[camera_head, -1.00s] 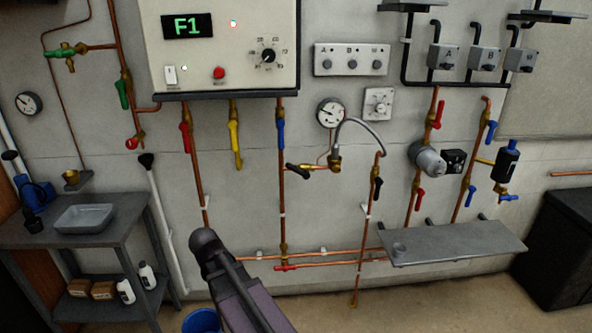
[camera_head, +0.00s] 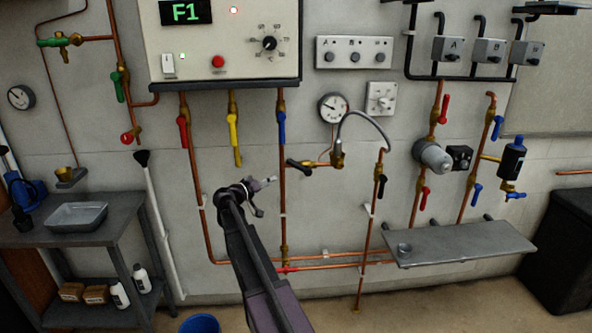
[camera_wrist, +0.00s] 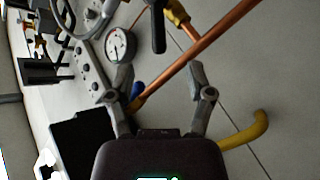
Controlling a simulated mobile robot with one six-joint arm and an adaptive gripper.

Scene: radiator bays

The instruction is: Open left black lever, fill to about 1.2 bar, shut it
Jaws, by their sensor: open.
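The left black lever (camera_head: 298,164) sits on a brass valve at the left end of the filling branch; it also shows at the top of the wrist view (camera_wrist: 158,28). The right black lever (camera_head: 382,186) hangs along its vertical pipe. A grey flexible hose (camera_head: 366,119) arches between the two valve fittings. The pressure gauge (camera_head: 332,107) is above the branch, also in the wrist view (camera_wrist: 119,45); its reading is too small to tell. My gripper (camera_head: 265,191) is open and empty, below and left of the left black lever. Its fingers (camera_wrist: 161,78) are spread in the wrist view.
A copper pipe (camera_wrist: 210,40) crosses the wrist view near the fingers. A blue lever (camera_head: 282,126) and yellow lever (camera_head: 236,143) hang above my gripper. The boiler (camera_head: 222,40) is overhead, a grey shelf (camera_head: 460,246) at right, a side table (camera_head: 60,238) at left.

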